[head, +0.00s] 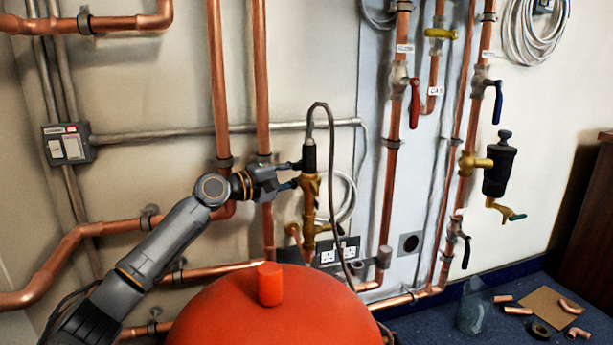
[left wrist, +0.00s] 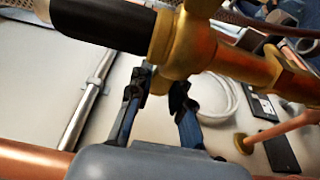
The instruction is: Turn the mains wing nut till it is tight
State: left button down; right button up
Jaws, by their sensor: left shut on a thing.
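A brass fitting (head: 311,186) with a black upper sleeve (head: 309,155) stands on a vertical copper pipe in the middle of the head view. In the left wrist view the brass body (left wrist: 195,45) and the black sleeve (left wrist: 105,25) cross the top. My left gripper (head: 291,174) reaches the fitting from the left, at its near side. In the left wrist view its two dark fingertips (left wrist: 163,82) sit on either side of a short brass part, the wing nut (left wrist: 168,76), and are shut on it. The nut's wings are mostly hidden by the fingers. My right gripper is out of view.
A red rounded vessel (head: 270,310) with a red cap stands in front below. Copper pipes (head: 220,90) run up the wall beside my left arm. A dark cable (head: 333,190) loops over the fitting. Sockets (head: 338,252) sit behind. Loose pipe pieces (head: 518,311) lie at lower right.

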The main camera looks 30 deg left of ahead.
pick_arm(q)
jog(key=shift+f, duration=0.15)
jog(key=c, duration=1.2)
grip_release()
jog(key=v, duration=1.2)
jog(key=shift+c, duration=0.3)
